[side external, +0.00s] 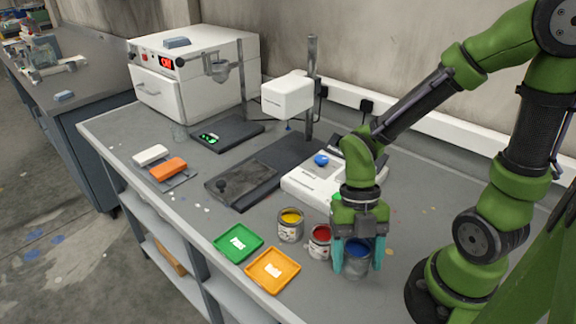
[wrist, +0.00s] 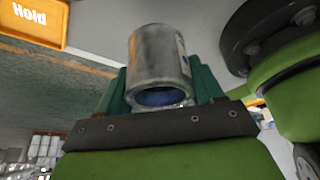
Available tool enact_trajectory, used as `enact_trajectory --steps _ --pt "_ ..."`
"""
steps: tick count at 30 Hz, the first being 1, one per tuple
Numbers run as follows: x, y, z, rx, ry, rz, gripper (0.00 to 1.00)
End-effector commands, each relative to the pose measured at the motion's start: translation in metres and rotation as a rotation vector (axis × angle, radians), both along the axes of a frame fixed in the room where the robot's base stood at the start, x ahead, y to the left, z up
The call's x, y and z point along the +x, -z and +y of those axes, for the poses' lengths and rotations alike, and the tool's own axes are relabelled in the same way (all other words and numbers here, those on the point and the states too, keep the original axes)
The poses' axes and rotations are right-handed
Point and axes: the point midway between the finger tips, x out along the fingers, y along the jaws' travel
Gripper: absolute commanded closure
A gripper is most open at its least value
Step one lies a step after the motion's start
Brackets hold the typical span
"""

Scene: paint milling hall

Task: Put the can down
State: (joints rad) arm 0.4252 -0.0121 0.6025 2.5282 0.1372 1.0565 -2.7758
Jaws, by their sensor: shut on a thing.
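My gripper (side external: 358,262) points down at the bench's front right, its teal fingers shut on both sides of a grey metal can (side external: 356,270) of blue paint. The can looks upright; I cannot tell whether its base touches the bench. In the wrist view the can (wrist: 158,58) sits between the fingers, with blue showing at its near end. A can of red paint (side external: 319,243) stands just left of the held can. A can of yellow paint (side external: 290,227) stands further left.
A green tray (side external: 238,243) and an orange tray (side external: 273,271) lie at the front edge; the orange one reads "Hold" in the wrist view (wrist: 38,18). A white scale (side external: 305,187) stands behind the cans. A dark-based stand (side external: 235,183) is left of it.

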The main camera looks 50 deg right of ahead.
Motion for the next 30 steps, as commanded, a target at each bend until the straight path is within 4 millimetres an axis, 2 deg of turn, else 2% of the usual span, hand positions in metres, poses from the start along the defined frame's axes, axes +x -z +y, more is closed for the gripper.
enact_trajectory --steps 4,7,18,21,27,30 --pt "0.006 0.008 0.004 0.003 -0.001 0.001 0.69" --pt "0.021 0.010 0.013 0.005 -0.002 0.001 0.69" --pt "0.106 0.020 0.061 0.003 -0.001 0.000 0.69" --pt "0.124 0.022 0.070 0.002 0.000 -0.001 0.69" --pt "0.140 0.024 0.079 0.000 0.001 -0.001 0.69" --pt "0.140 0.035 0.079 -0.001 0.001 0.003 0.69"
